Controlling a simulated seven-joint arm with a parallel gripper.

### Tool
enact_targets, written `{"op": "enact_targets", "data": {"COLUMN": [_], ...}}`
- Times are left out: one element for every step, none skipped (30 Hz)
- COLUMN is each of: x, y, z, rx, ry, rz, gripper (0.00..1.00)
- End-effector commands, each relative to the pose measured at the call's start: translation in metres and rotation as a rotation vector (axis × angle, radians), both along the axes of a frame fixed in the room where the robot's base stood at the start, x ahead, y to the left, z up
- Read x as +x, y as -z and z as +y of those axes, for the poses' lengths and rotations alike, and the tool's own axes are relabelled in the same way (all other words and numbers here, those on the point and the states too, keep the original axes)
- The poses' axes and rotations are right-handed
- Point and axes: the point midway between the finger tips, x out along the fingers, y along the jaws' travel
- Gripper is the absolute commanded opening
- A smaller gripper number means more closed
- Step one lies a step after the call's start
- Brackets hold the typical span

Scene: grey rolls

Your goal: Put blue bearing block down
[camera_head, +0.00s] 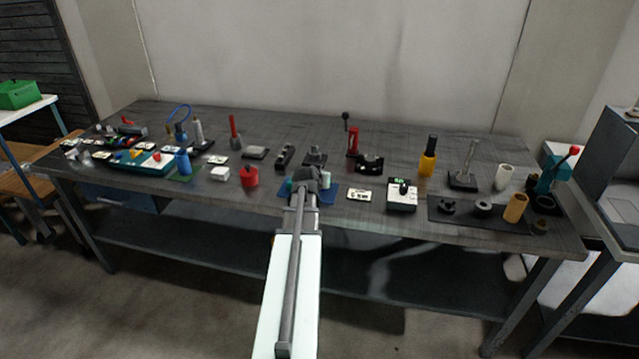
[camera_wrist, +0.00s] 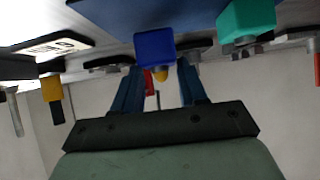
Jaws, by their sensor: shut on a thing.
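My gripper (camera_head: 306,180) is over the blue mat (camera_head: 327,194) near the front edge of the dark workbench (camera_head: 330,122). In the wrist view, which looks upside down, the gripper (camera_wrist: 158,70) is shut on the blue bearing block (camera_wrist: 155,48), held at the fingertips. The blue mat (camera_wrist: 130,12) is close to the block there; I cannot tell whether they touch. A teal block (camera_wrist: 246,20) is beside it, apart from the fingers. The blue block is hidden behind my gripper in the head view.
A pale cylinder (camera_head: 325,180) stands close to my gripper's right. Tools line the bench behind.

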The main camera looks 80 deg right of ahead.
Motion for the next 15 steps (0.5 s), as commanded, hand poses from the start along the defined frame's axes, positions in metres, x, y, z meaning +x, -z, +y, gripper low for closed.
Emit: {"op": "enact_targets", "data": {"x": [0.000,0.000,0.000,0.000,0.000,0.000,0.000,0.000,0.000,0.000,0.000,0.000,0.000,0.000,0.000], "y": [0.006,0.009,0.012,0.014,0.015,0.015,0.015,0.015,0.015,0.015,0.015,0.015,0.015,0.016,0.016], "z": [0.000,0.000,0.000,0.000,0.000,0.000,0.000,0.000,0.000,0.000,0.000,0.000,0.000,0.000,0.000], "rx": [0.000,-0.001,-0.001,-0.001,-0.001,-0.002,-0.002,-0.002,-0.002,-0.002,-0.002,-0.002,-0.002,-0.002,-0.001], "ry": [0.000,0.000,0.000,0.001,0.000,0.000,0.000,0.000,0.000,0.000,0.000,0.000,0.000,0.000,0.000], "rz": [0.000,0.000,0.000,-0.001,-0.001,-0.001,-0.001,-0.001,-0.001,-0.001,-0.001,-0.001,-0.001,-0.001,-0.001], "gripper": [0.00,0.00,0.00,0.00,0.00,0.00,0.00,0.00,0.00,0.00,0.00,0.00,0.00,0.00,0.00]}}
